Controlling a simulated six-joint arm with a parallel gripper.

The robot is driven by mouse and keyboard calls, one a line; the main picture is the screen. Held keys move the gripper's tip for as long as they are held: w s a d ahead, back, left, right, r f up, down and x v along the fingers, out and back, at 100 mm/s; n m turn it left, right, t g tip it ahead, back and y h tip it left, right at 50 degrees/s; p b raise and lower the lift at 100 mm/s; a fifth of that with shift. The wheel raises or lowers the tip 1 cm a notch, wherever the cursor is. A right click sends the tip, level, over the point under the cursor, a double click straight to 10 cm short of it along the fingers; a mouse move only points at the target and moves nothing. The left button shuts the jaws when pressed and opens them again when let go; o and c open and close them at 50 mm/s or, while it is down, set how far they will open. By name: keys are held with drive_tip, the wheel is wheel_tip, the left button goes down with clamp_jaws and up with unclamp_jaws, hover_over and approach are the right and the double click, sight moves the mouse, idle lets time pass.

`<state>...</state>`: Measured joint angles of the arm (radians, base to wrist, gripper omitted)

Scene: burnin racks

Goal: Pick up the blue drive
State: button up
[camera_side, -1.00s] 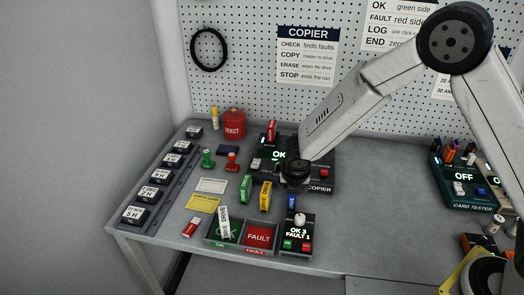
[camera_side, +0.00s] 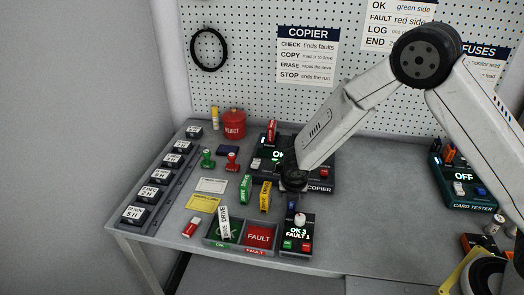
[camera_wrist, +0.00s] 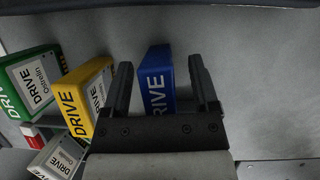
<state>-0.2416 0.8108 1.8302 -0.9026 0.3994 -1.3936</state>
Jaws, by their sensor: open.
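The blue drive (camera_wrist: 154,75) stands on the bench and shows between my fingers in the wrist view. My gripper (camera_wrist: 160,68) is open, with one dark finger on each side of it. A gap shows on the right side, and a narrower one on the left. In the side view my gripper (camera_side: 293,188) is low over the bench, behind the tally box, and hides most of the blue drive. I cannot tell how far down the fingers reach along it.
The yellow drive (camera_wrist: 86,95) stands just left of my gripper, with the green drive (camera_wrist: 32,82) beyond it. A white drive (camera_side: 225,222) leans in the OK bin. The FAULT bin (camera_side: 259,237) and tally box (camera_side: 297,233) are in front. The copier (camera_side: 318,187) is behind.

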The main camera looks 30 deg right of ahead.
clamp_jaws()
drive_tip(key=shift+r, duration=0.2)
drive_tip(key=shift+r, duration=0.9)
drive_tip(key=s+d+r, duration=0.1)
drive_tip(key=s+r, duration=0.9)
drive_tip(key=s, duration=0.4)
drive_tip(key=shift+d+r, duration=0.2)
drive_tip(key=shift+r, duration=0.2)
